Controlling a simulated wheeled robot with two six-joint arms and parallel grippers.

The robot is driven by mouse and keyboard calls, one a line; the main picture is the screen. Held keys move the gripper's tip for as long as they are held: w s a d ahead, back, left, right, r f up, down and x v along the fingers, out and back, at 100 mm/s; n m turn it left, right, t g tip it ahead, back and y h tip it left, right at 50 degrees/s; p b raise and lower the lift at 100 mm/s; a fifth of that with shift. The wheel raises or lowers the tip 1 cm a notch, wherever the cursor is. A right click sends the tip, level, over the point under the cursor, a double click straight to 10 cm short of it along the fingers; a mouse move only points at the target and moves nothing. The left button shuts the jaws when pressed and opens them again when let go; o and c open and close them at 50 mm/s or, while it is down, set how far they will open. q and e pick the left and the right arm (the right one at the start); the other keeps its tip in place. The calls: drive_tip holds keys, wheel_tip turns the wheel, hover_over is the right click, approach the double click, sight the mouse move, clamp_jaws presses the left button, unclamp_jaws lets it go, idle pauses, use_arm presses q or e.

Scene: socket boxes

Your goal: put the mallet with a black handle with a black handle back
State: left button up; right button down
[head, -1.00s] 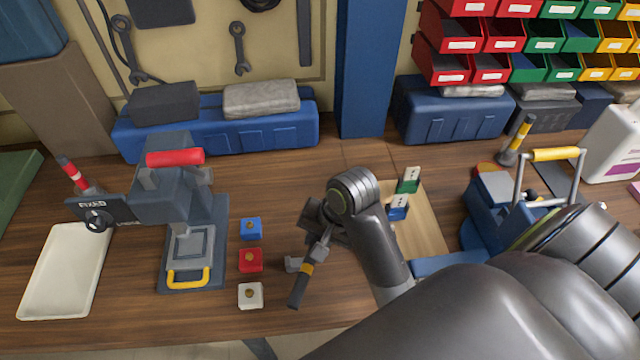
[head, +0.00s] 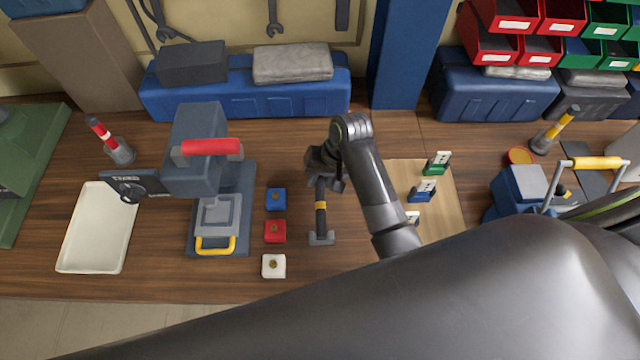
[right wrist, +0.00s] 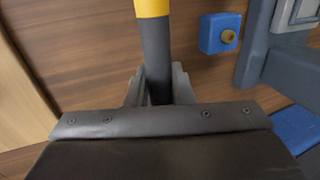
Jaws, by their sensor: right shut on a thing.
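The mallet's black handle with a yellow band (head: 321,205) is in my right gripper (head: 322,172), left of the wooden board. The gripper is shut on the black part of the handle. In the right wrist view the handle (right wrist: 156,55) runs up between the fingers (right wrist: 153,88), with the yellow band at the top edge. A grey block (head: 321,239) shows at the handle's near end. I cannot tell whether it is the mallet's head or a separate piece on the table, nor whether they touch. My left gripper is not in view.
Blue (head: 276,199), red (head: 275,231) and white (head: 274,266) socket boxes stand in a column left of the mallet. Further left are a press (head: 207,165) and a white tray (head: 100,235). The wooden board (head: 440,215) with small connectors lies to the right.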

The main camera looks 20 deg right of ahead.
sight(320, 187)
wheel_tip(320, 187, down, 3)
drive_tip(key=shift+s, duration=0.1)
drive_tip(key=shift+f, duration=0.2)
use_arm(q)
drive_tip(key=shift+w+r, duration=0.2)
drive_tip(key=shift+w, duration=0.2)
use_arm(e)
drive_tip(key=shift+f, duration=0.15)
drive_tip(key=c, duration=1.3)
unclamp_jaws()
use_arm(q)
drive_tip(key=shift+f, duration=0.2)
use_arm(e)
drive_tip(key=v, duration=1.2)
